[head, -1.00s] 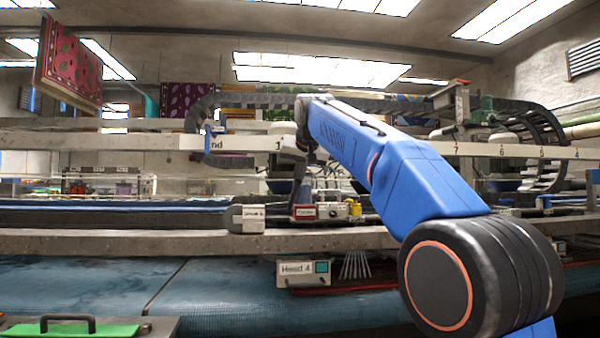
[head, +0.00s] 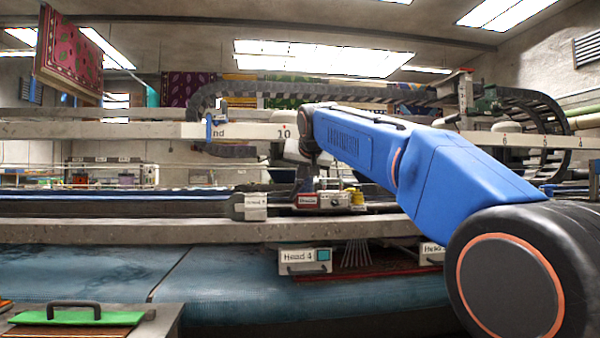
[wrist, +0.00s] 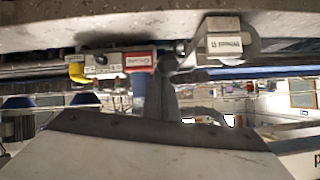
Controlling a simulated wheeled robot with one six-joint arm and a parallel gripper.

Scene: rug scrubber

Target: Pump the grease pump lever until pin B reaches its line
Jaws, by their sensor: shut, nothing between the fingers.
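My gripper (head: 307,184) hangs from the end of my blue arm, beside the row of fittings on the long beam. In the wrist view its dark fingers (wrist: 168,72) are shut with nothing between them. A red-labelled unit (head: 309,202) with a grey block (head: 336,201) and a yellow cap (head: 357,198) sits just below the gripper; it also shows in the wrist view (wrist: 138,60). A grey labelled box (head: 255,206) stands to its left. I cannot make out for certain the pump lever, pin B or its line.
A "Head 4" box (head: 305,258) hangs below the front beam (head: 150,232). A wide blue wet surface (head: 90,276) lies below. A green plate with a handle (head: 75,317) rests at lower left. A numbered rail (head: 245,131) runs behind my arm.

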